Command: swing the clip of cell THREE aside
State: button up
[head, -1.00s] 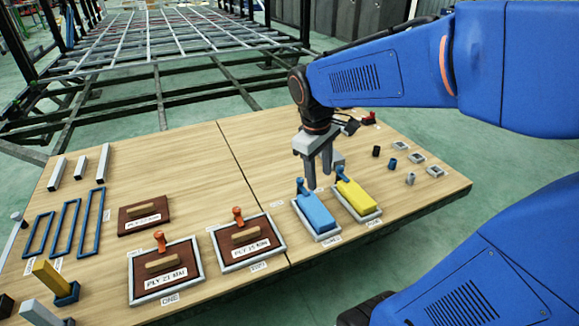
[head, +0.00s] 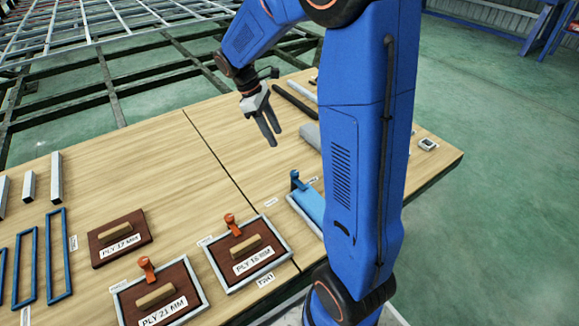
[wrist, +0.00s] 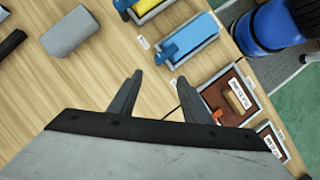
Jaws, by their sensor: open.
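The blue block (head: 312,208) lies in a grey-framed cell, partly hidden behind my arm; in the wrist view the block (wrist: 197,36) shows almost whole. Its blue clip (head: 296,181) stands at the cell's far end and also shows in the wrist view (wrist: 171,50), lying over the block's end. I take this as cell THREE, though its label is unreadable now. My gripper (head: 275,138) is open and empty, above the table and beyond the clip, touching nothing. In the wrist view its fingertips (wrist: 159,79) are apart, with bare wood between them.
A yellow block (wrist: 147,8) in a neighbouring cell is cut off at the wrist view's top. Two framed ply cells with orange clips, PLY 16 MM (head: 250,247) and PLY 21 MM (head: 163,296), lie to the left. A grey block (wrist: 70,32) rests beyond. The table middle is bare.

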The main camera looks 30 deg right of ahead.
aim_at(295, 172)
jog(key=x, duration=1.6)
jog(key=shift+s+f, duration=0.1)
jog(key=shift+f, duration=0.2)
jog(key=c, duration=1)
